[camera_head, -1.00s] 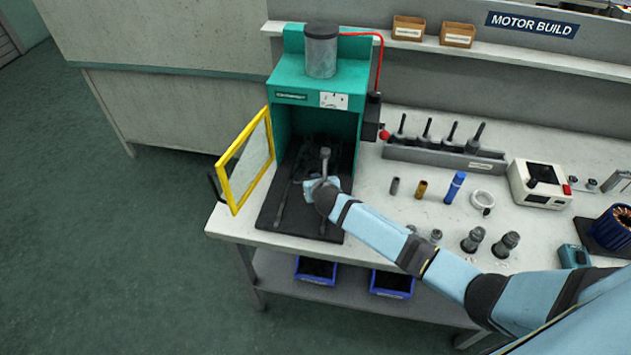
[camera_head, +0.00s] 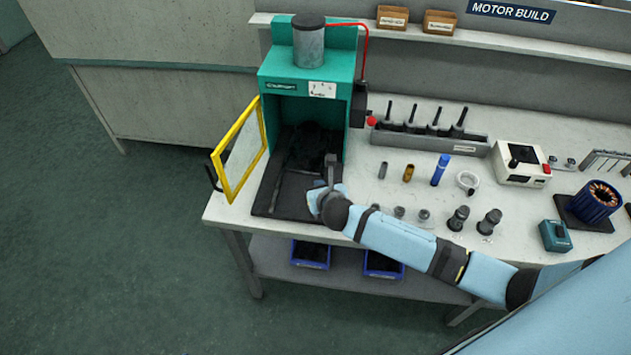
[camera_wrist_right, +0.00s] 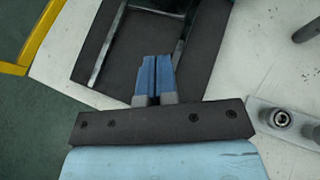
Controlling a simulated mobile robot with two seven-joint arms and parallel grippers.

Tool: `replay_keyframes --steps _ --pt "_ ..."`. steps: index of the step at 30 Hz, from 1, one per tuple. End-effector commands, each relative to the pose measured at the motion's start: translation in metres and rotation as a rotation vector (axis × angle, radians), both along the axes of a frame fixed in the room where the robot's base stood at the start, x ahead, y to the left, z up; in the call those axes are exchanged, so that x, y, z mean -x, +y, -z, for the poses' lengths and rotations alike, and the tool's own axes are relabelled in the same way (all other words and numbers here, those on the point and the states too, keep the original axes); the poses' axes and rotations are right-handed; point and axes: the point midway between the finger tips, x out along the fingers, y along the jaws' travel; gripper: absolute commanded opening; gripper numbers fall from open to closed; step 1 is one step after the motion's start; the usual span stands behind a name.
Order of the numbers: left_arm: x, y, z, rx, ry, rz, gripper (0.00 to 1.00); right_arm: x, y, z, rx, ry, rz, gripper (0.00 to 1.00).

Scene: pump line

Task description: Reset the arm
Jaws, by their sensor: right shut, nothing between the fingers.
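My right arm comes in from the lower right in the head view. Its gripper (camera_head: 330,165) is over the front part of the black base plate of the green press machine (camera_head: 305,80). In the right wrist view, the blue fingertips (camera_wrist_right: 157,72) are together with nothing between them, above the dark plate (camera_wrist_right: 118,60) with its metal rails. The machine's yellow-framed door (camera_head: 240,150) stands open to the left. The inside of the machine is dark and hard to make out. My left gripper is not in view.
To the right on the bench stand small cylinders, a blue bottle-like part (camera_head: 440,170), a white ring (camera_head: 467,181), a rack of tools (camera_head: 430,142) and a tester box (camera_head: 521,164). Metal fittings (camera_head: 458,218) stand near the front edge. Blue bins (camera_head: 310,254) sit on the lower shelf.

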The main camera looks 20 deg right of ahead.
Motion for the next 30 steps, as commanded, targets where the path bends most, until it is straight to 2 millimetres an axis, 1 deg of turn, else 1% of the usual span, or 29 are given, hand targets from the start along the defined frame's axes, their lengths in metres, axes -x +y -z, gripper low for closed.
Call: replay_keyframes --steps 3,10,12,14,17,20,21,23,24,26,27,30 --pt "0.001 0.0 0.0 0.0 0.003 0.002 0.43 0.006 0.001 -0.004 0.0 -0.001 -0.001 0.0" --pt "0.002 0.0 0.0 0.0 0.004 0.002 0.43 0.008 0.001 -0.004 -0.004 0.0 0.001 0.0" --pt "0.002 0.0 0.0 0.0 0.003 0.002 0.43 0.012 0.004 -0.001 -0.041 0.004 0.011 0.0" --pt "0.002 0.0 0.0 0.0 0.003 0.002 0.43 0.021 0.01 0.004 -0.123 0.011 0.036 0.0" --pt "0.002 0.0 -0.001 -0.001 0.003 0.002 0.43 0.049 0.027 0.018 -0.382 0.035 0.128 0.0" --pt "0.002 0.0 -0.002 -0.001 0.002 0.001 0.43 0.088 0.047 0.032 -0.752 0.073 0.288 0.0" --pt "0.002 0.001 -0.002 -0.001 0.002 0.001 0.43 0.105 0.053 0.036 -0.911 0.091 0.369 0.0" --pt "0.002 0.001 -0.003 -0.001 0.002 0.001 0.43 0.129 0.062 0.041 -1.144 0.117 0.497 0.0" --pt "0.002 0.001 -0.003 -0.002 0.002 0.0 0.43 0.144 0.066 0.042 -1.296 0.132 0.589 0.0" --pt "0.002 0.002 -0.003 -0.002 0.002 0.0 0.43 0.167 0.071 0.043 -1.519 0.154 0.733 0.0" --pt "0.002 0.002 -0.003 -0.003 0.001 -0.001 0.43 0.182 0.072 0.044 -1.662 0.167 0.834 0.0" --pt "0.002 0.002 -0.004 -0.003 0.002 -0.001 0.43 0.215 0.073 0.041 -1.983 0.184 1.076 0.0"
